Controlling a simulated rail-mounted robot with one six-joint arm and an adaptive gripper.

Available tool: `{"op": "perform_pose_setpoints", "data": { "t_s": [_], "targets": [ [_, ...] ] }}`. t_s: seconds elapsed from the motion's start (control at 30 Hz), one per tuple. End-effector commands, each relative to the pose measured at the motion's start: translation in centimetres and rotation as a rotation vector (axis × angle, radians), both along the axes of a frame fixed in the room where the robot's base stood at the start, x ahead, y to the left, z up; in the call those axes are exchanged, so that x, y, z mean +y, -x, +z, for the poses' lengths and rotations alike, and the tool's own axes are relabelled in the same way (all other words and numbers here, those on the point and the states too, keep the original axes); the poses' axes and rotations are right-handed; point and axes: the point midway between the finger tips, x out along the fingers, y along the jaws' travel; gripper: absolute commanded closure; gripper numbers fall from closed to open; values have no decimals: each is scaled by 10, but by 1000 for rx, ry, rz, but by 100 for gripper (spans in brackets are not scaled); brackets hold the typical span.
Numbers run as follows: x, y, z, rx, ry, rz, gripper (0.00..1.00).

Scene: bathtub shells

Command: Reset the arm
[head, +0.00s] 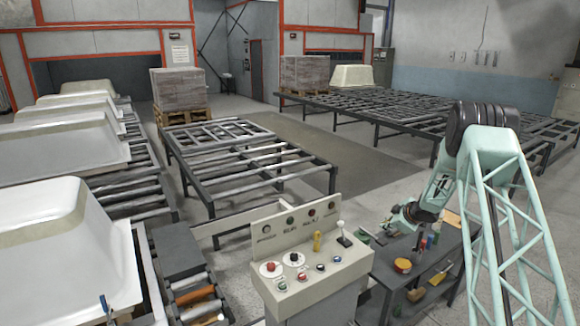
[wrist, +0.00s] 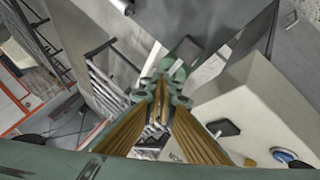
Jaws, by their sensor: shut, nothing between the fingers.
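My arm is mint green with black joints and bends down at the right in the head view. My gripper (head: 374,237) is small there, just right of the control console's lever and above the dark workbench. In the wrist view my gripper (wrist: 162,84) shows its fingers drawn together, with nothing between the tips. The control console (head: 318,264) has a beige panel with knobs, buttons, a yellow switch and a lever. Its beige surface also shows at the right in the wrist view (wrist: 255,110), close beside my gripper.
The dark workbench (head: 437,264) carries tools and an orange-yellow roll (head: 402,266). Cream bathtub shells (head: 62,240) lie on roller conveyors at left. Empty dark metal roller tables (head: 240,160) stand mid-floor and at back right. Open grey floor (head: 335,150) lies between them.

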Motion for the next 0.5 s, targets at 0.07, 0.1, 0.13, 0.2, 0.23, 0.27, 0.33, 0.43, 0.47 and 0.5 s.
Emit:
{"op": "perform_pose_setpoints", "data": {
  "t_s": [0.07,0.1,0.13,0.2,0.23,0.27,0.33,0.43,0.47,0.5],
  "targets": [
    [1,-1,8,-3,4,-7,100],
    [1,-1,13,-5,5,-13,100],
    [1,-1,17,-6,7,-17,100],
    [1,0,27,-7,11,-31,100],
    [1,0,32,-7,13,-37,100],
    [2,1,37,-9,16,-44,100],
    [2,2,51,-11,20,-61,100],
    [4,5,70,-14,26,-88,100],
    [4,5,76,-15,29,-95,100],
    [5,7,84,-16,31,-106,100]
  ]
}}
